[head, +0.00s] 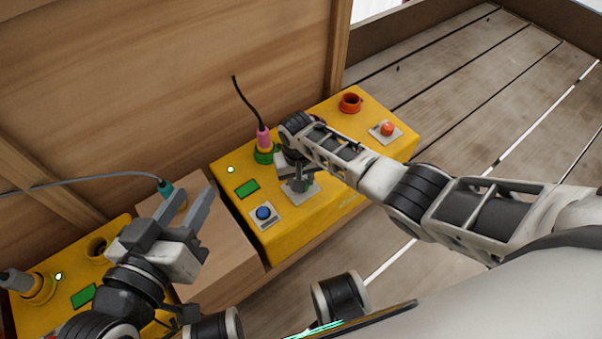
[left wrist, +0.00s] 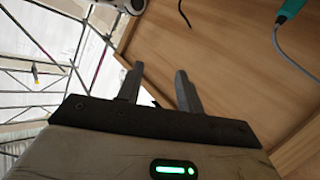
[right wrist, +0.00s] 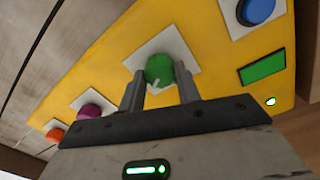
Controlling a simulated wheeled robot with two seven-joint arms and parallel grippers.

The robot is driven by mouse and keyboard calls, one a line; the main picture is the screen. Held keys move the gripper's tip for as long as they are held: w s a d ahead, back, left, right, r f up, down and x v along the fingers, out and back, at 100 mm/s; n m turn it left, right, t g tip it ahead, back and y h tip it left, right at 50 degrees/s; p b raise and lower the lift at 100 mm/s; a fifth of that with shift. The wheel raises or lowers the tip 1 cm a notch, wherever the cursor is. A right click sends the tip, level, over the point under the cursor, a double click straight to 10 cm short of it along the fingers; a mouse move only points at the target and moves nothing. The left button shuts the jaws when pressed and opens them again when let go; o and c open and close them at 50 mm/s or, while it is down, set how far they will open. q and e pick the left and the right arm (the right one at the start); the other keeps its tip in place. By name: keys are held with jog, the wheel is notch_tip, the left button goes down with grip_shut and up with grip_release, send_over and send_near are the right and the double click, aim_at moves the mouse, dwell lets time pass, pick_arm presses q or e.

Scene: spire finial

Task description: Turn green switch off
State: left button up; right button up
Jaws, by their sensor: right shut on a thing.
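The green switch (right wrist: 158,70) is a round knob with a small white mark, on a white square plate of the yellow panel (head: 330,205). My right gripper (right wrist: 160,90) is shut on the switch, one finger on each side of it. In the head view my right gripper (head: 297,178) comes down over the white plate and mostly hides the knob. My left gripper (head: 190,207) is open and empty, above a cardboard-coloured box. Its two fingers stand apart in the left wrist view (left wrist: 158,78).
The yellow panel carries a blue button (head: 264,213), a red-orange button (head: 387,129), an orange-red socket (head: 350,103) and a pink plug (head: 264,137) with a black cable. A second yellow panel (head: 55,318) stands at the left. A wooden wall (head: 150,80) rises behind.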

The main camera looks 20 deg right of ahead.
jog(key=shift+r+n+p, duration=0.1)
jog(key=shift+n+p, duration=0.25)
jog(key=shift+n, duration=0.65)
jog(key=shift+n+p, duration=0.35)
jog(key=shift+n, duration=1.45)
jog(key=n+p, duration=0.1)
jog(key=n, duration=0.1)
jog(key=shift+n, duration=1.5)
pick_arm(q)
jog(key=shift+a+f+m+g+y, duration=0.15)
jog(key=shift+a+f+g+y, duration=0.15)
jog(key=shift+f, duration=0.15)
jog(key=shift+a+f+m+g+y, duration=0.2)
jog(key=shift+f+g+y, duration=0.1)
jog(key=shift+f, duration=0.15)
pick_arm(e)
jog(key=shift+n+t, duration=0.3)
jog(key=shift+n, duration=0.5)
pick_arm(q)
jog(key=shift+s, duration=0.1)
